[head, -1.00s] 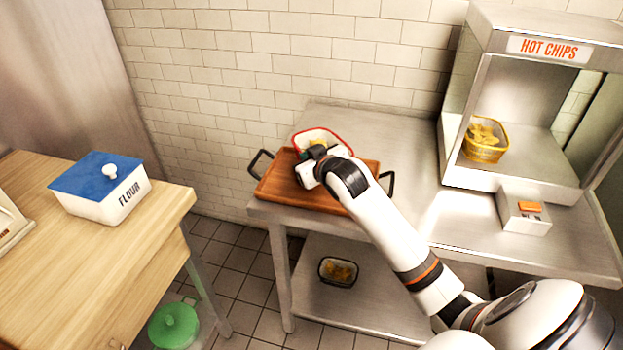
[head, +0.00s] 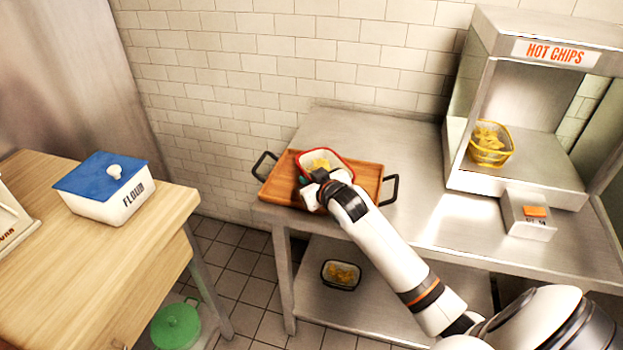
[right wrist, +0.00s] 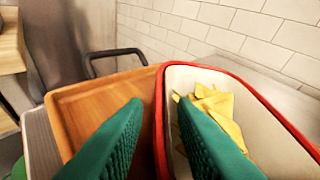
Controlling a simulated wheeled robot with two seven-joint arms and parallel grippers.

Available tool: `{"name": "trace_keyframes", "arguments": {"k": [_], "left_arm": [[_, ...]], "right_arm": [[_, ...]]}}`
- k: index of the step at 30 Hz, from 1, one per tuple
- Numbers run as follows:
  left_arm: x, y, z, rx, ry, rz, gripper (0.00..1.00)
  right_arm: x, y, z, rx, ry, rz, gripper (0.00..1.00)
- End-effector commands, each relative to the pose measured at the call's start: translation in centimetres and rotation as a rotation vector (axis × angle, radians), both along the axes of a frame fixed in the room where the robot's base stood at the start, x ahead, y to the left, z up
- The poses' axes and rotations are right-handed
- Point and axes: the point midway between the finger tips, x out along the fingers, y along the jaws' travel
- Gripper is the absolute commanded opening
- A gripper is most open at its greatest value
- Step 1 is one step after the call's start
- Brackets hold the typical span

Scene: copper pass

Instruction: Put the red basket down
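The red basket (head: 343,161), white inside with a red rim, holds yellow chips and stands on the wooden tray (head: 366,188), towards its back edge. In the right wrist view the red basket (right wrist: 205,77) fills the right side, beside the bare wood of the tray (right wrist: 90,112). My right gripper (head: 313,180) is at the basket's near left side. In its wrist view the green fingers (right wrist: 160,105) are apart, one outside the basket wall and one inside, with gaps to the rim between them. My left gripper is out of view.
The tray has dark handles and lies on a steel table (head: 410,160). A hot chips cabinet (head: 530,150) with a yellow basket (head: 491,157) stands at the right. A dark-rimmed basket (head: 341,286) is on the lower shelf. A flour box (head: 105,187) is on the wooden counter at left.

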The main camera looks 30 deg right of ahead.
Motion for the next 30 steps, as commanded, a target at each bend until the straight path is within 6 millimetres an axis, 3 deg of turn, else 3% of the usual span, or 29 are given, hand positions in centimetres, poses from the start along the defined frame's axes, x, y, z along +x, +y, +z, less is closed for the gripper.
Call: {"name": "trace_keyframes", "arguments": {"k": [11, 24, 30], "left_arm": [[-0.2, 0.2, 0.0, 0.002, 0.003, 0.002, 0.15], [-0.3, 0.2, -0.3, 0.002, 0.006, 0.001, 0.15], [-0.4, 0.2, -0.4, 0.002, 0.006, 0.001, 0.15]], "right_arm": [[-0.5, 0.1, 0.4, -0.001, 0.001, 0.000, 0.24], [-8.3, 1.3, 3.5, -0.001, 0.000, 0.001, 0.24], [-10.5, 1.6, 4.5, 0.000, 0.000, 0.001, 0.24]]}}
